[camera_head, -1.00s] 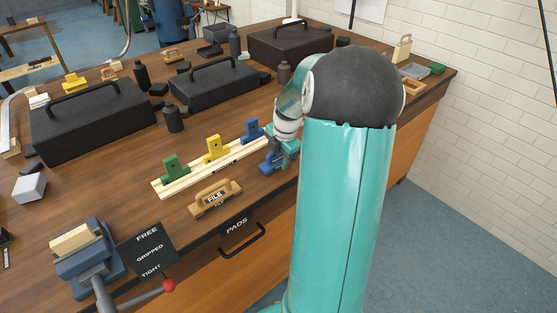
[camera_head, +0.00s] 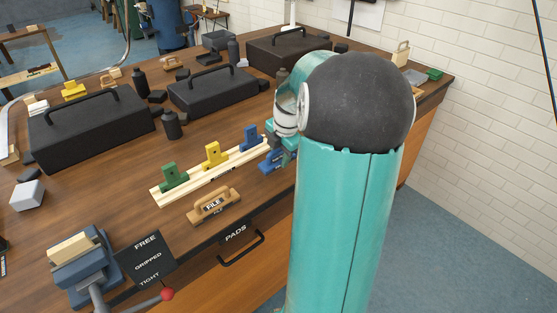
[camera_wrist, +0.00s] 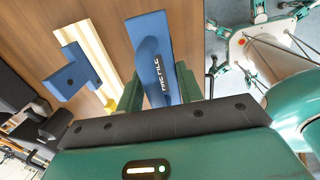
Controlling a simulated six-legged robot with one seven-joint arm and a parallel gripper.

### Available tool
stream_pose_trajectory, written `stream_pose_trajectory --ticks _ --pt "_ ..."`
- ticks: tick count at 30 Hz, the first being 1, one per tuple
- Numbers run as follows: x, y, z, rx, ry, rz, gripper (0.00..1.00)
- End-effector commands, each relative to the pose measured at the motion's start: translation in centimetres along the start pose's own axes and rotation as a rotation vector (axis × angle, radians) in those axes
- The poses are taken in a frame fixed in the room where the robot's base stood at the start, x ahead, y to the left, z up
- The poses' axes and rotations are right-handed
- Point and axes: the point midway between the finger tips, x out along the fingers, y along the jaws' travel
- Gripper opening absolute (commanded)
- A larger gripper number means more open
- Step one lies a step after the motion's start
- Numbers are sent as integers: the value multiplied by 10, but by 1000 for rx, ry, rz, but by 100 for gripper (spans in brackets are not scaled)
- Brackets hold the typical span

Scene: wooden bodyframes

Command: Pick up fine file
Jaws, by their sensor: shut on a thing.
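The fine file is a blue block with "FINE FILE" lettering (camera_wrist: 152,55) in the wrist view. My gripper (camera_wrist: 158,88) is shut on it, with a green finger on each side. In the head view the blue fine file (camera_head: 270,161) shows at the right end of the pale wooden strip, low over the bench or on it; I cannot tell which. My arm hides part of my gripper (camera_head: 284,150) there.
The pale strip (camera_head: 230,170) carries green (camera_head: 173,178), yellow (camera_head: 213,155) and blue (camera_head: 250,138) blocks. A wooden piece labelled FILE (camera_head: 213,205) lies in front. Black cases (camera_head: 90,122) stand behind. A vise (camera_head: 82,262) and a lever sign (camera_head: 147,254) are at front left.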

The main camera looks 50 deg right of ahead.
Motion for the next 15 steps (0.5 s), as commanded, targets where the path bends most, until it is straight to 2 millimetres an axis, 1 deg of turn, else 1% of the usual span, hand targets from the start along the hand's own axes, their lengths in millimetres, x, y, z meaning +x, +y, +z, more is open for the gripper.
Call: stream_pose_trajectory --ticks 1,5,6,12,15 --pt "-15 -5 -2 2 -8 4 2" --pt "-46 -21 -13 1 -7 4 2" --pt "-53 -27 -17 1 -6 3 2" --pt "-78 -62 -36 0 -4 2 2" --pt "-87 -75 -43 0 -3 3 2"
